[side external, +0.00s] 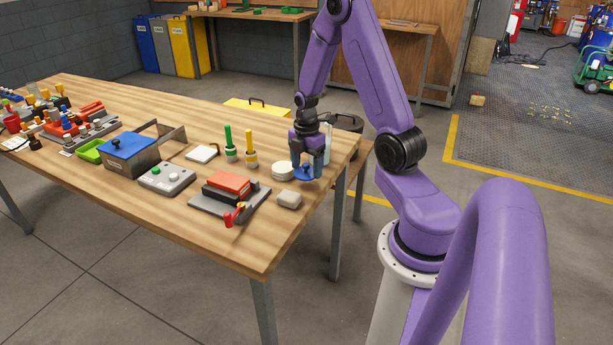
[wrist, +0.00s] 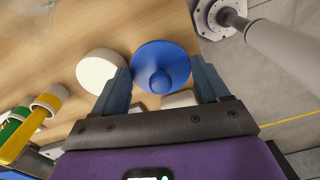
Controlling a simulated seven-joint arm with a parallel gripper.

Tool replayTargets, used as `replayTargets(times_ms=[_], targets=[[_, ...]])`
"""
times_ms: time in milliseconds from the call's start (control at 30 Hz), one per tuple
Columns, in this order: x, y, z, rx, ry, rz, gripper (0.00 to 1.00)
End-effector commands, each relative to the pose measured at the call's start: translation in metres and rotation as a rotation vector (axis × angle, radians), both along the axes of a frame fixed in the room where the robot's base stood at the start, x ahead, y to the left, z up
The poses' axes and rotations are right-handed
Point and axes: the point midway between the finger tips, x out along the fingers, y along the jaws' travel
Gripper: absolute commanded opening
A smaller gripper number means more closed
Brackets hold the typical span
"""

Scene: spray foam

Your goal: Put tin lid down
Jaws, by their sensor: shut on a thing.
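The tin lid (wrist: 152,58) is a blue disc with a round knob. In the wrist view it sits between the two fingers of my gripper (wrist: 162,84), which is shut on it. In the side view my gripper (side external: 307,168) points down near the table's right end, with the blue lid (side external: 302,175) at its fingertips. The lid is low over the wooden table (side external: 130,210); I cannot tell whether it touches the wood. A white round thing (wrist: 98,70) lies just left of the lid and also shows in the side view (side external: 283,169).
A pale grey block (side external: 289,200) lies close in front of my gripper. Green (side external: 228,142) and yellow (side external: 250,148) upright tools stand to the left. A red-topped tray (side external: 228,195), a grey button box (side external: 167,179) and a blue-lidded box (side external: 130,152) lie further left. The table edge is close on the right.

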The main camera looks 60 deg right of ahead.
Motion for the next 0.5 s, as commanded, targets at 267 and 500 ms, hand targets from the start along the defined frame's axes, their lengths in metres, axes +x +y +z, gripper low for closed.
replayTargets(times_ms=[267,500], targets=[[0.000,0.000,-0.028,0.002,0.003,0.001,0.45],[0.000,0.000,-0.037,0.000,-0.002,0.001,0.45]])
